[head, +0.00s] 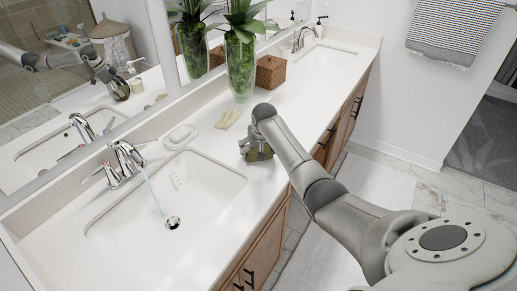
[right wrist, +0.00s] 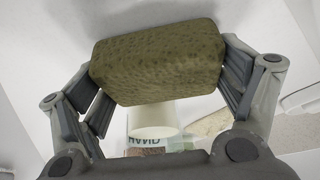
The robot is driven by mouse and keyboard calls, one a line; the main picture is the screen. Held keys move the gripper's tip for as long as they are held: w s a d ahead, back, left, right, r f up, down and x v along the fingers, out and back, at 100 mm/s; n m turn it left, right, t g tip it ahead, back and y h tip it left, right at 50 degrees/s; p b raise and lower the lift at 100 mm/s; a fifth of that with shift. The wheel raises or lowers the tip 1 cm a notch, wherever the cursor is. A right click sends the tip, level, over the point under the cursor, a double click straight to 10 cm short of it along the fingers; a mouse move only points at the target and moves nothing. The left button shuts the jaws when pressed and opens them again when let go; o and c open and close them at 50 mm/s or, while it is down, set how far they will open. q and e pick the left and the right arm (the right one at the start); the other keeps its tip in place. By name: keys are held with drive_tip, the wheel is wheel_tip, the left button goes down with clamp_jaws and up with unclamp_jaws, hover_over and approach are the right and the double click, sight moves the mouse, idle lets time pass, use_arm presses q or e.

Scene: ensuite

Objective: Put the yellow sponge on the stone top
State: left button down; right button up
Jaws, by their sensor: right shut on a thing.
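The yellow sponge (right wrist: 158,62) looks olive and pitted in the right wrist view, where it lies crosswise between my two fingers. My right gripper (head: 257,151) is shut on it and is over the white stone top (head: 285,115), to the right of the near basin. In the head view the sponge is mostly hidden by the gripper and only a dark olive bit shows. I cannot tell whether the sponge touches the top. My left gripper is not in view.
Water runs from the near tap (head: 124,158) into the near basin (head: 200,215). A white soap dish (head: 180,137), a pale yellowish item (head: 228,118), a plant vase (head: 240,68) and a wicker basket (head: 270,72) stand along the back. The top's front strip is clear.

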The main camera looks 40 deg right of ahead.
drive_tip(key=shift+f, duration=0.1)
drive_tip(key=o, duration=0.7)
drive_tip(key=shift+s+r, duration=0.1)
drive_tip(key=shift+r, duration=0.3)
drive_tip(key=v, duration=1.1)
drive_tip(key=shift+s+a+r+b, duration=0.1)
drive_tip(key=shift+r+b, duration=0.15)
drive_tip(key=shift+b, duration=0.15)
drive_tip(key=shift+f, duration=0.1)
